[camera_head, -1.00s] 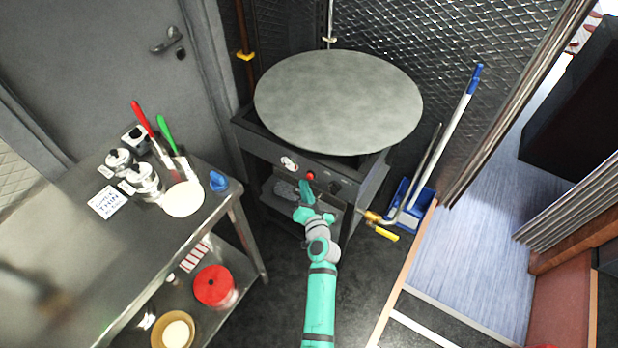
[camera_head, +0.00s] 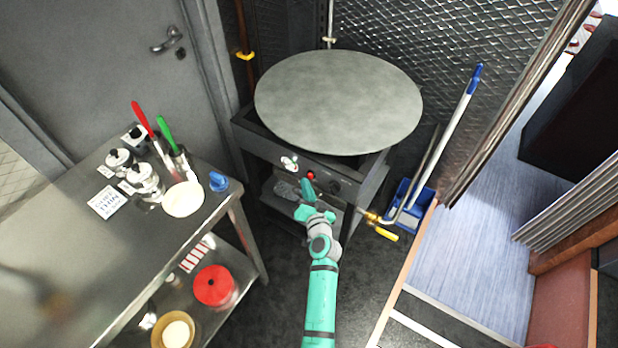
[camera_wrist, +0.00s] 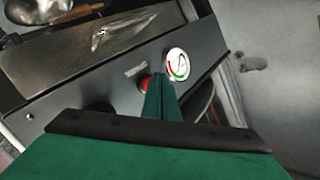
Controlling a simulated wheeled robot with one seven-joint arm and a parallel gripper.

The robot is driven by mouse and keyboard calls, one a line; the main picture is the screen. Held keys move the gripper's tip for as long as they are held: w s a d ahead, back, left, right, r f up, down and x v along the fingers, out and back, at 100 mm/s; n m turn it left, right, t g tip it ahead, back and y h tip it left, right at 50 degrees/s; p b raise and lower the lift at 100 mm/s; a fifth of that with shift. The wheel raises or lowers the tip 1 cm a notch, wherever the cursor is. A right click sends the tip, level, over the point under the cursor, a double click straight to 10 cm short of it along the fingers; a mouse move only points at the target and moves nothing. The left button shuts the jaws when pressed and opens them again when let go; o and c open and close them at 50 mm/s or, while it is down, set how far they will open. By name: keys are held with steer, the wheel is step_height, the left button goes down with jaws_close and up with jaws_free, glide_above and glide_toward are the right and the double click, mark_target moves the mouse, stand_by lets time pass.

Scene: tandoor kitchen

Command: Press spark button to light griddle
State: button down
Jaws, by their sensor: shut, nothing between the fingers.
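The griddle is a large round grey plate (camera_head: 338,100) on a dark metal stand. On its front panel (camera_head: 262,148) sits a red spark button (camera_head: 311,175), with a white gauge (camera_head: 289,163) to its left and a dark knob to its right. My gripper (camera_head: 305,183) is shut and empty, its tips just in front of the red button. In the wrist view the shut green fingers (camera_wrist: 160,88) overlap the red button (camera_wrist: 145,83), which shows partly beside them. The gauge (camera_wrist: 178,64) is just beyond the fingertips. I cannot tell whether the tips touch the button.
A steel table (camera_head: 85,245) at left holds jars, a white bowl and utensils with red and green handles. A yellow-handled gas valve (camera_head: 386,234) and a blue dustpan (camera_head: 408,195) stand right of the griddle. Dark floor lies between table and griddle.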

steer(key=shift+w+d, duration=0.3)
steer(key=shift+w, duration=0.1)
stand_by(0.8)
steer(key=shift+s+a, duration=0.5)
steer(key=shift+s, duration=0.25)
steer(key=shift+s+a, duration=0.1)
steer(key=shift+s+a, duration=0.7)
steer(key=shift+s, duration=0.3)
steer(key=shift+s+a, duration=0.7)
steer(key=shift+s, duration=0.25)
